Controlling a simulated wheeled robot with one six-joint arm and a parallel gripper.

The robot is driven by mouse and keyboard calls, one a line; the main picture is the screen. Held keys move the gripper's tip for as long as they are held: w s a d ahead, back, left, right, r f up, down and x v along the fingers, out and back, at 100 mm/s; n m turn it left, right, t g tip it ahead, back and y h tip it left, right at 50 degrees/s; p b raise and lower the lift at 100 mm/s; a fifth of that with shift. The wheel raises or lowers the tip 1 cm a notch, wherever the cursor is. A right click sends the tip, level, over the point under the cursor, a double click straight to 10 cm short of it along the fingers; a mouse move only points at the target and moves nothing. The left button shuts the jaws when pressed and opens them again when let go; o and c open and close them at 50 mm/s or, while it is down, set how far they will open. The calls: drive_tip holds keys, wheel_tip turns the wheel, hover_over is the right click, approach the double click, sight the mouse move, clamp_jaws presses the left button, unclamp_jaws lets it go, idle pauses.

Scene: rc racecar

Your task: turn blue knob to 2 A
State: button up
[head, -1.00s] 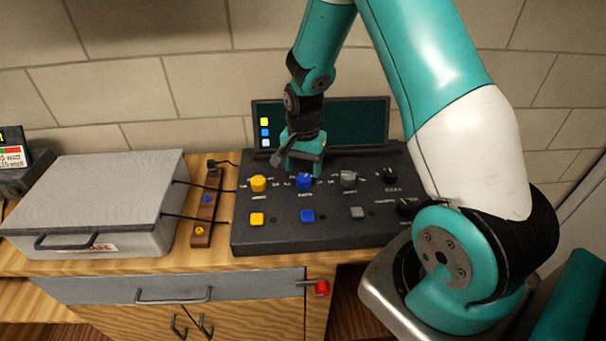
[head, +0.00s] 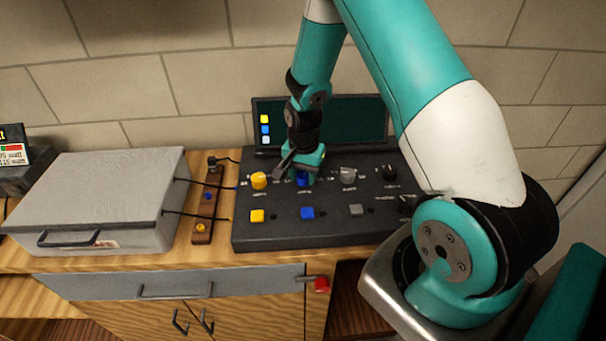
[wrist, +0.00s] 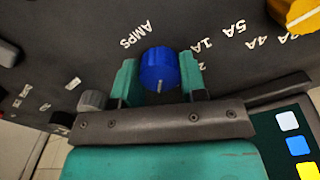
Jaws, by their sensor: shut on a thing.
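The blue knob (wrist: 159,69) stands on the dark control panel (head: 270,235). My gripper (wrist: 160,82) has one finger on each side of the knob and is shut on it. In the wrist view the knob's pale pointer line faces the gripper's palm. The marks 5A, 4A and 1A read clearly beside it; a further mark by the right finger is partly hidden.
A yellow knob (head: 259,180) is left of the blue knob and a grey knob (head: 348,175) is right. Yellow, blue and grey buttons sit in front. A screen (head: 355,122) with coloured squares stands behind. A grey case (head: 105,190) is at left.

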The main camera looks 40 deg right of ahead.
drive_tip(key=shift+n, duration=0.4)
drive_tip(key=n+b, duration=0.1)
drive_tip(key=n, duration=0.2)
drive_tip(key=shift+n, duration=0.3)
drive_tip(key=n, duration=0.3)
drive_tip(key=shift+n+b, duration=0.35)
drive_tip(key=shift+n, duration=0.05)
drive_tip(key=n, duration=0.4)
drive_tip(key=shift+b, duration=0.3)
drive_tip(key=shift+n, duration=1.7)
drive_tip(key=shift+d+r, duration=0.1)
drive_tip(key=o, duration=0.9)
drive_tip(key=shift+o, duration=0.2)
